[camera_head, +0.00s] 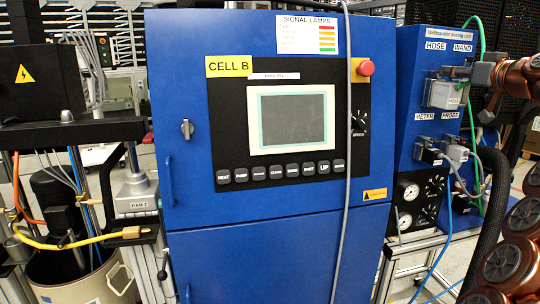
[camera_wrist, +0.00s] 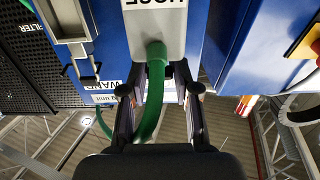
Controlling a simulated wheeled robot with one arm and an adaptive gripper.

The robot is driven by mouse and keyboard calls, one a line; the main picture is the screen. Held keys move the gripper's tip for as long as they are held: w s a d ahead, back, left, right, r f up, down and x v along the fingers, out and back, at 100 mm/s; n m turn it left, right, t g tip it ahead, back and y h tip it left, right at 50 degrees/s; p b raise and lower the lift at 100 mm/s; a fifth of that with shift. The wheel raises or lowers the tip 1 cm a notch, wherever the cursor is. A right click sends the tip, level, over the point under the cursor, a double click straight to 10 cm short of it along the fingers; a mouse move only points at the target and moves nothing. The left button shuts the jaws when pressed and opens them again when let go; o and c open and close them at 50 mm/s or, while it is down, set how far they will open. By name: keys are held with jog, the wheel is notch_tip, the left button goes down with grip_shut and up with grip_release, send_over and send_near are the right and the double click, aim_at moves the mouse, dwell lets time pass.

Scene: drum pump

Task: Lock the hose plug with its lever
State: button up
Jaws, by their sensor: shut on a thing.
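The grey hose plug (camera_wrist: 157,28), labelled HOSE, fills the top middle of the wrist view, upside down, with the green hose (camera_wrist: 152,100) coming from it. In the head view the plug (camera_head: 447,95) sits against the blue unit below the HOSE sign. My gripper (camera_wrist: 162,75) has its two fingers on either side of the plug's hose end and is shut on it. A grey metal frame with a tab (camera_wrist: 68,20) is beside the plug in the wrist view. I cannot tell whether it is the plug's lever. My fingertips are not clear in the head view.
The blue unit (camera_head: 420,60) carries METER and PROBE connectors (camera_head: 455,153) below and gauges (camera_head: 404,222) lower down. The blue cabinet with a screen (camera_head: 291,118) stands to the left. A green hose and blue cables hang close to my arm.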

jog(key=shift+f+t+b, duration=0.2)
jog(key=shift+t+b, duration=0.2)
jog(key=shift+b, duration=0.6)
jog(key=shift+r, duration=0.1)
jog(key=o, duration=0.9)
jog(key=shift+s, duration=0.1)
jog(key=s, duration=0.3)
jog(key=s+d+r+b, duration=0.1)
jog(key=s, duration=0.2)
jog(key=s+d+r+b, duration=0.1)
jog(key=s, duration=0.2)
jog(key=shift+s+d, duration=0.15)
jog(key=shift+s, duration=0.15)
